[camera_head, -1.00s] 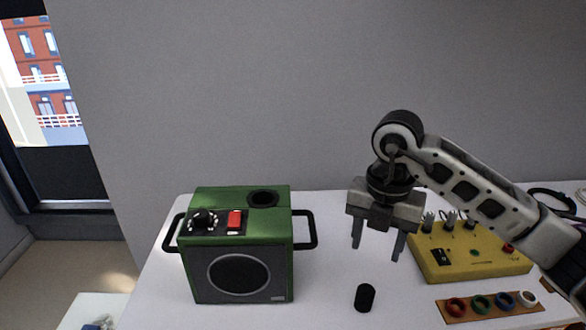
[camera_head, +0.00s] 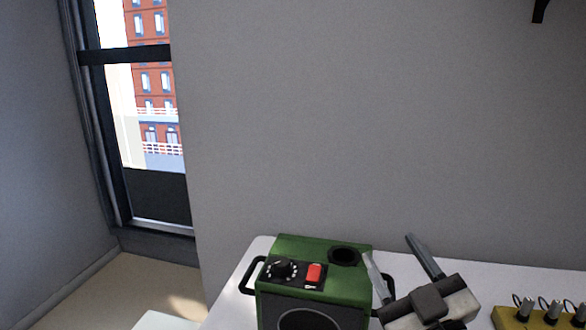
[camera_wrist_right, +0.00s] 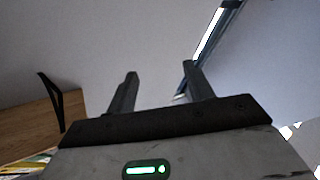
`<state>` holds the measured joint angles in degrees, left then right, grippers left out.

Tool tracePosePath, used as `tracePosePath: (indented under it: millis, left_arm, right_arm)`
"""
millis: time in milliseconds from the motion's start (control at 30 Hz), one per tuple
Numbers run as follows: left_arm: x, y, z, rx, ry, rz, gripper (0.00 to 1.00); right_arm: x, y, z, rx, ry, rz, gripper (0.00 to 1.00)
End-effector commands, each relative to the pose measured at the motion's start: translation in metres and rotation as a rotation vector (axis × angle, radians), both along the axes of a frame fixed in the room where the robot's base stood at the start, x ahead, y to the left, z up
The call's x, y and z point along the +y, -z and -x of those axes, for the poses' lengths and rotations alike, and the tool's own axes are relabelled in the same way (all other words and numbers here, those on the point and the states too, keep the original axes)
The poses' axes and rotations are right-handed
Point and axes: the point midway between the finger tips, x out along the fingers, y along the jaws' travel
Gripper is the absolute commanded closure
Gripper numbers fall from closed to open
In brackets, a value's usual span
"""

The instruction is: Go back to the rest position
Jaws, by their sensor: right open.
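My right gripper (camera_head: 391,258) is at the bottom right of the head view, in front of the right side of the green speaker box. Its fingers point up and to the left, spread apart with nothing between them. In the right wrist view the two fingers (camera_wrist_right: 160,82) also stand apart and empty, with plain wall behind. My left gripper is in neither view.
The green speaker (camera_head: 318,252), with a black knob (camera_head: 282,268), red switch (camera_head: 314,273) and round top hole, stands on the white table (camera_head: 236,286). A yellow box (camera_head: 510,318) with metal plugs is cut off at right. A window (camera_head: 150,110) is at left.

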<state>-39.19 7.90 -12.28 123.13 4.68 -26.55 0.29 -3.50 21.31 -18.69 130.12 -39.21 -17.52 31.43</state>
Motion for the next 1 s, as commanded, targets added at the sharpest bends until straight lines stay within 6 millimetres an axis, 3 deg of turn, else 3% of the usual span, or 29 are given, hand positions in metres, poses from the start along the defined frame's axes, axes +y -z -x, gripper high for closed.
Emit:
tracePosePath:
  millis: [100, 200, 333, 600, 867, 1000]
  left_arm:
    - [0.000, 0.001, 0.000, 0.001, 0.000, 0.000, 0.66]
    - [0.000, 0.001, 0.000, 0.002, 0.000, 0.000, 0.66]
    - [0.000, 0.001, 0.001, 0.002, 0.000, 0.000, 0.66]
    - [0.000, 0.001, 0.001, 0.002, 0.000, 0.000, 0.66]
    - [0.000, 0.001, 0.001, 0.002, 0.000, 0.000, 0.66]
    - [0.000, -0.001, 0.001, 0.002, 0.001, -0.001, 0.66]
  right_arm:
    - [-0.045, 0.079, 0.013, 0.379, 0.224, -0.089, 0.48]
    - [-0.064, 0.140, 0.042, 0.675, 0.327, -0.108, 0.48]
    - [-0.071, 0.190, 0.083, 0.954, 0.376, -0.099, 0.48]
    - [-0.067, 0.243, 0.157, 1.335, 0.366, -0.065, 0.48]
    - [-0.057, 0.266, 0.222, 1.622, 0.302, -0.024, 0.48]
    - [-0.049, 0.274, 0.202, 1.525, 0.262, -0.048, 0.48]
